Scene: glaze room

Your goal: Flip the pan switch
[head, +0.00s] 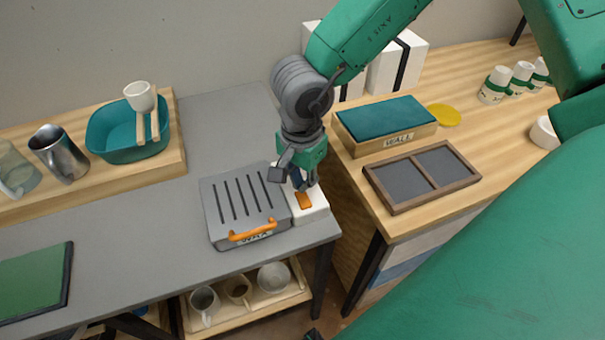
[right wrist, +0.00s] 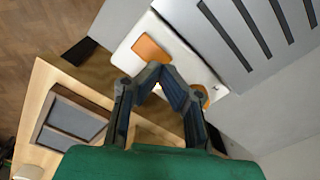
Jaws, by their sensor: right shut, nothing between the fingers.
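The wax pan (head: 232,192) is a grey slotted box with an orange front handle and a "WAX" label, at the right end of the grey bench. Against its right side is a white switch base (head: 314,212) with an orange rocker switch (head: 304,201). The rocker also shows in the right wrist view (right wrist: 152,49), uncovered. My right gripper (head: 303,186) is shut and empty, tips down over the base just behind the rocker. In the right wrist view its fingertips (right wrist: 161,84) meet. They partly hide a second orange part (right wrist: 206,96) on the base.
A wooden table (head: 482,75) to the right holds a "WALL" box (head: 385,142) and a two-part tray (head: 421,203), across a gap. A teal basin (head: 113,149) and metal pitcher (head: 58,154) stand on a wooden board at left.

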